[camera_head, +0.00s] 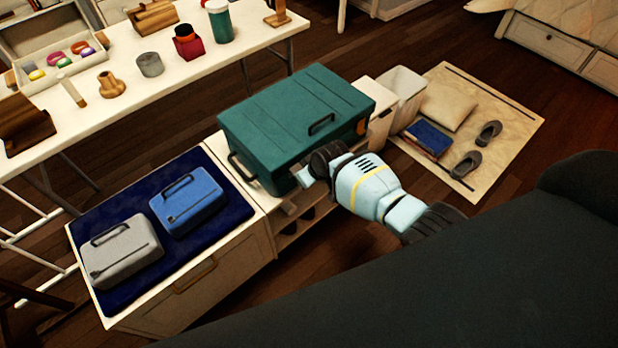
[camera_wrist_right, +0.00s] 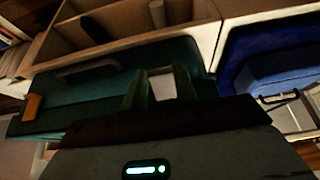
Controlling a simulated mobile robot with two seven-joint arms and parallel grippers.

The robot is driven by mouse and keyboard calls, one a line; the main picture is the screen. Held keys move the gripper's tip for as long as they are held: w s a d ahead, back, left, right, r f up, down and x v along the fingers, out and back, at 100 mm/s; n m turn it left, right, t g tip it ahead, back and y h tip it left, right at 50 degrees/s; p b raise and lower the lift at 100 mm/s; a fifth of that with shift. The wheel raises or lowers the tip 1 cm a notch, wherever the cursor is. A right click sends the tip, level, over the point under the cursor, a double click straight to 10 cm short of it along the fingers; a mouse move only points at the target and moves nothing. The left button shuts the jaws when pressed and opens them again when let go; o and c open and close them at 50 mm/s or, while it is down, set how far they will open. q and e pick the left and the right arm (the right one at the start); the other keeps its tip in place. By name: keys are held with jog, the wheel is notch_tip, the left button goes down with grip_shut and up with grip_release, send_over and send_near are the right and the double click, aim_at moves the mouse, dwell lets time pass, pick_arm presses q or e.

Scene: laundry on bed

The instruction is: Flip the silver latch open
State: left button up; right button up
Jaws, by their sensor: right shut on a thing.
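A teal case (camera_head: 290,115) with dark handles stands on the low white cabinet. It also fills the left and middle of the right wrist view (camera_wrist_right: 60,105). My right gripper (camera_head: 304,178) is at the case's front side. In the right wrist view its two fingers (camera_wrist_right: 162,92) stand on either side of a pale, silvery patch, which looks like the silver latch (camera_wrist_right: 162,84). The gripper is shut on it. The wrist hides much of the latch area in the head view. An orange part (camera_head: 362,127) sits at the case's right end. My left gripper is not in view.
A grey case (camera_head: 125,252) and a blue case (camera_head: 188,205) lie on a dark blue mat left of the teal case. A white bin (camera_head: 405,85) stands to the right. A long white table (camera_head: 125,115) with several small items runs behind.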

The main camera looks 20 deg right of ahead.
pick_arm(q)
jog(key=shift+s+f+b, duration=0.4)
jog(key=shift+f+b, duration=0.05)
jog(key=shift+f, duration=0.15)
pick_arm(e)
jog(key=r+g, duration=0.1)
jog(key=g+h, duration=0.1)
jog(key=g, duration=0.1)
jog(key=shift+w+a+r, duration=0.15)
jog(key=shift+w+r, duration=0.1)
jog(key=shift+r, duration=0.1)
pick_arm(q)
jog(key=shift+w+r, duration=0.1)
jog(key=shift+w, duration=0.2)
pick_arm(e)
jog(key=o, duration=1)
pick_arm(q)
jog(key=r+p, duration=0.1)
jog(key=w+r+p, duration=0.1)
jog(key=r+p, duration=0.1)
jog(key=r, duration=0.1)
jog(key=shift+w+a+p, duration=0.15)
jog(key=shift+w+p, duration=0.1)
jog(key=shift+p, duration=0.1)
pick_arm(e)
jog(key=r, duration=0.5)
jog(key=s+r, duration=0.1)
jog(key=r, duration=0.2)
jog(key=shift+d, duration=0.2)
